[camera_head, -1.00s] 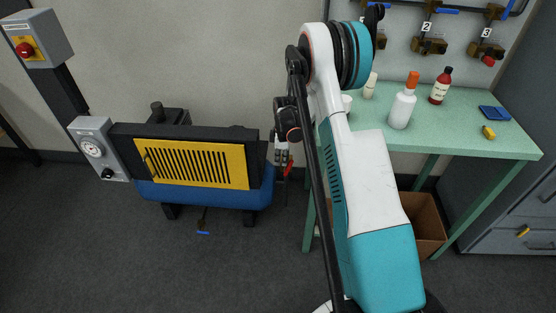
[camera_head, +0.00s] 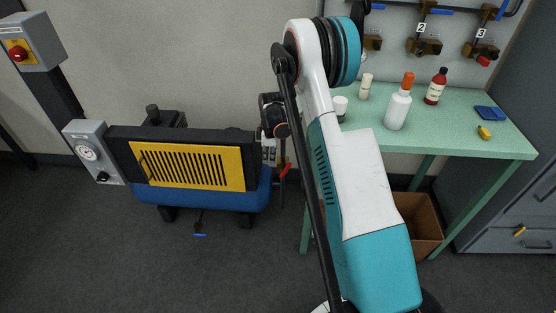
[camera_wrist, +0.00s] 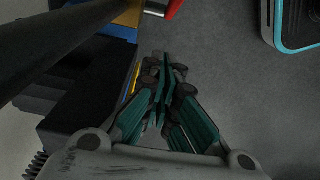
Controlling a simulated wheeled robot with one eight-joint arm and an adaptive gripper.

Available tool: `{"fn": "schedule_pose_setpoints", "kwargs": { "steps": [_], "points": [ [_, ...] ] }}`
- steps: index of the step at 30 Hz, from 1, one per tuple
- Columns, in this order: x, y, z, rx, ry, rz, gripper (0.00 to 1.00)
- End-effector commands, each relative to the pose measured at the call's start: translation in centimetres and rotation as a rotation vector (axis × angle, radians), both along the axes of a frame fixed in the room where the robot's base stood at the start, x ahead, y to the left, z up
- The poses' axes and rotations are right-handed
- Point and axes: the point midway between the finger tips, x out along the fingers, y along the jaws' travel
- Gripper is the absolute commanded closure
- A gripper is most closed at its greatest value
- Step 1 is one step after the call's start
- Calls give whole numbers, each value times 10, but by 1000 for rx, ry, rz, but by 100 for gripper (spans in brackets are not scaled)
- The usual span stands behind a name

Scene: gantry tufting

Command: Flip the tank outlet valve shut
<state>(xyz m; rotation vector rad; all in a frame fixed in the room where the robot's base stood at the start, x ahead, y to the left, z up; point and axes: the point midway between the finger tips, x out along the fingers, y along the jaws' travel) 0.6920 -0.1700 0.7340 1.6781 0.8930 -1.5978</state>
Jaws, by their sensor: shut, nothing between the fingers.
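The tank outlet valve shows as a red lever (camera_head: 286,170) at the right end of the blue tank (camera_head: 240,200), under the compressor with the yellow grille. A red part, probably the same lever, also shows at the top edge of the wrist view (camera_wrist: 174,8). My gripper (camera_wrist: 163,68) is shut and empty in the wrist view, with its teal fingers together over the floor. The red part lies beyond its fingertips, apart from them. In the head view my gripper hangs beside the tank's right end, close to the lever, but is small and partly hidden by my arm.
A green table (camera_head: 450,140) with bottles stands to the right, a cardboard box (camera_head: 420,222) under it. A grey box with a dial (camera_head: 88,150) is left of the compressor. A blue-handled drain (camera_head: 200,234) hangs below the tank. The floor in front is clear.

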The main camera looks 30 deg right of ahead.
Motion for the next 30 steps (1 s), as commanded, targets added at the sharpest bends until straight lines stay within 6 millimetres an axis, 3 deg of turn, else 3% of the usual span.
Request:
{"fn": "schedule_pose_setpoints", "kwargs": {
  "steps": [1, 6, 13, 18, 24, 30],
  "points": [
    [-3, -5, 19, -1, 1, -5, 100],
    [-7, -11, 55, -1, 1, -4, 100],
    [-10, -15, 87, -1, 1, -3, 100],
    [-7, -13, 93, -18, 17, 1, 100],
    [19, 16, 79, -192, 154, 18, 100],
    [33, 37, 77, -346, 236, 3, 100]
  ]
}}
